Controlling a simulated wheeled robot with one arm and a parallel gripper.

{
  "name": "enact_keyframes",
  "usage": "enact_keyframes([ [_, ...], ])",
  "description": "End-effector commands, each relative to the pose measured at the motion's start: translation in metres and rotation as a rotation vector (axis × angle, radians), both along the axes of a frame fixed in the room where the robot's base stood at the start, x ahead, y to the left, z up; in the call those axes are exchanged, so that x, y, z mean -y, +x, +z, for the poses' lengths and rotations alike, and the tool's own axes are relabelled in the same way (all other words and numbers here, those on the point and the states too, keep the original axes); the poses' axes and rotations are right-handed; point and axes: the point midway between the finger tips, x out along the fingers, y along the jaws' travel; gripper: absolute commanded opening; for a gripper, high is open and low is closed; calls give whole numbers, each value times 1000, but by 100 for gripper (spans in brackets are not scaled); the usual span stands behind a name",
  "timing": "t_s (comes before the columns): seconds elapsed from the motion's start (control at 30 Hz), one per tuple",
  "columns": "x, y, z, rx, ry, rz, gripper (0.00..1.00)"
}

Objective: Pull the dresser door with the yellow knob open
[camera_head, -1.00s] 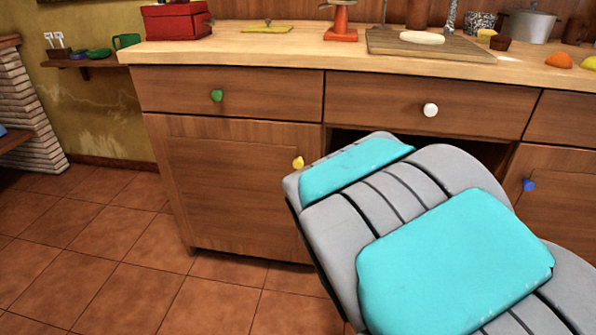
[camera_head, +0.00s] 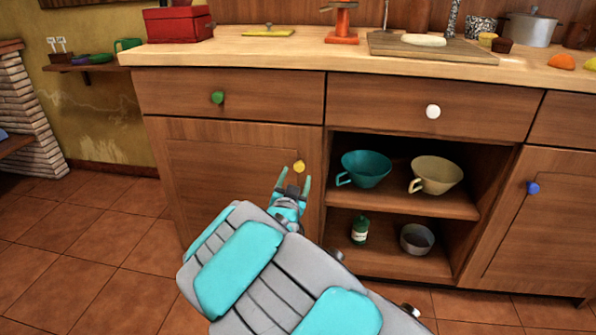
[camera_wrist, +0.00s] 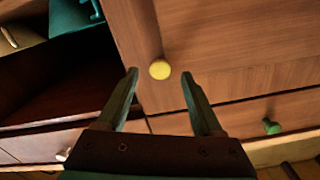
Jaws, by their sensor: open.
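The yellow knob (camera_head: 299,167) sits near the upper right corner of the left dresser door (camera_head: 225,180), which is closed. My gripper (camera_head: 293,180) is open just in front of and slightly below the knob in the head view, with nothing between its fingers. In the wrist view, the yellow knob (camera_wrist: 160,69) lies ahead of and roughly between the two fingertips of my gripper (camera_wrist: 159,73). The fingers do not appear to touch it. The gap to the knob is hard to judge.
An open shelf with a teal cup (camera_head: 366,168), a cream cup (camera_head: 436,173), a green bottle (camera_head: 360,230) and a grey bowl (camera_head: 416,239) is right of the door. Drawers with a green knob (camera_head: 217,97) and a white knob (camera_head: 433,111) are above. Floor at left is clear.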

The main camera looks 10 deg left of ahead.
Motion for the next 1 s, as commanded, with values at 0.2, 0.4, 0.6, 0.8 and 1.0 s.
enact_keyframes([
  [0.2,1,27,0,2,1,-2,68],
  [0.4,0,37,1,3,1,1,68],
  [0.6,-1,39,1,2,1,2,68],
  [0.8,0,39,1,1,1,2,57],
  [1.0,0,38,1,0,1,1,34],
])
